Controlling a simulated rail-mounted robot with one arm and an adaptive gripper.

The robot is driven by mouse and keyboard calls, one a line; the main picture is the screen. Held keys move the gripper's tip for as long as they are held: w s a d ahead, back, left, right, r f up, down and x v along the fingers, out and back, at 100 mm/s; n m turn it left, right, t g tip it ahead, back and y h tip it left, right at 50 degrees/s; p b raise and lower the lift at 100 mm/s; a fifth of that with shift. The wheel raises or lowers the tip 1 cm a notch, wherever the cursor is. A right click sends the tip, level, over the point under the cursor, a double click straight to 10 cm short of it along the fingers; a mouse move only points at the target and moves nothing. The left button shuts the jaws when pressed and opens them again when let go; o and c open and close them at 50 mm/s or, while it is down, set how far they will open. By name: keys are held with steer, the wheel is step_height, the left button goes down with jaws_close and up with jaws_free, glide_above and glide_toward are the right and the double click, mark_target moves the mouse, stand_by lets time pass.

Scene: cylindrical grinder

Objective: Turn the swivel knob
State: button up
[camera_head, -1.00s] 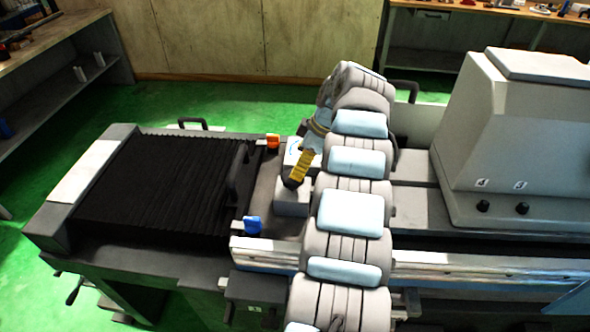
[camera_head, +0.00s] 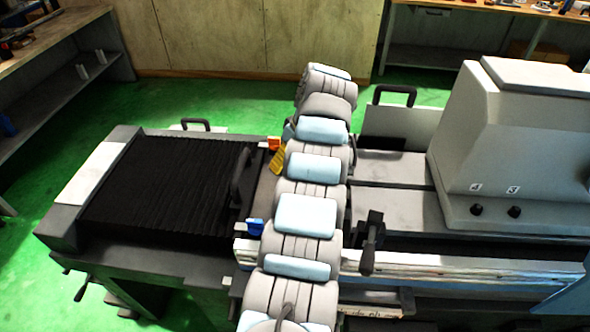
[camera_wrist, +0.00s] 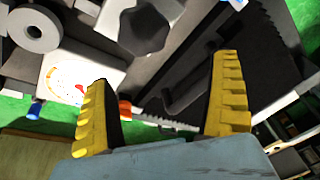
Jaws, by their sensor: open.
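A dark lobed knob (camera_wrist: 143,28), which looks like the swivel knob, is at the top of the wrist view. It sits on grey machine metal beyond my fingertips, apart from them. My gripper (camera_wrist: 164,72) is open, with its two yellow fingers spread wide and nothing between them. In the head view only one yellow finger of my gripper (camera_head: 278,159) shows at the left edge of my arm. My arm hides the rest of the gripper, and I cannot make out the lobed knob there.
A white dial plate (camera_wrist: 72,72) and an orange part (camera_wrist: 126,109) lie near my left finger. A black handle (camera_head: 240,174) stands beside the ribbed black cover (camera_head: 165,185). A black lever (camera_head: 370,243) is on the front rail. The grey grinder housing (camera_head: 510,150) stands at right.

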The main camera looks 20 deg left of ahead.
steer(key=shift+s+a+r+m+p, duration=0.1)
steer(key=shift+a+r+m+p, duration=0.15)
steer(key=shift+m, duration=0.25)
steer(key=shift+s+a+r+m+p, duration=0.1)
steer(key=shift+a+m+p, duration=0.2)
steer(key=shift+m, duration=0.2)
steer(key=m, duration=0.1)
steer(key=m+h+p, duration=0.1)
steer(key=m+p, duration=0.1)
steer(key=shift+s+a+r+t, duration=0.2)
steer(key=shift+s+a+t, duration=0.1)
steer(key=shift+a, duration=0.05)
steer(key=s+a+r+m+t+h+p, duration=0.1)
steer(key=s+r+m+t+h+p, duration=0.2)
steer(key=m, duration=0.5)
steer(key=s+r+m+h+p, duration=0.1)
steer(key=r+m+h+p, duration=0.1)
steer(key=r+m+p, duration=0.4)
steer(key=shift+m, duration=0.7)
steer(key=x, duration=1.2)
steer(key=b+x, duration=0.1)
steer(key=x, duration=0.5)
steer(key=shift+a+f, duration=0.25)
steer(key=c, duration=1.2)
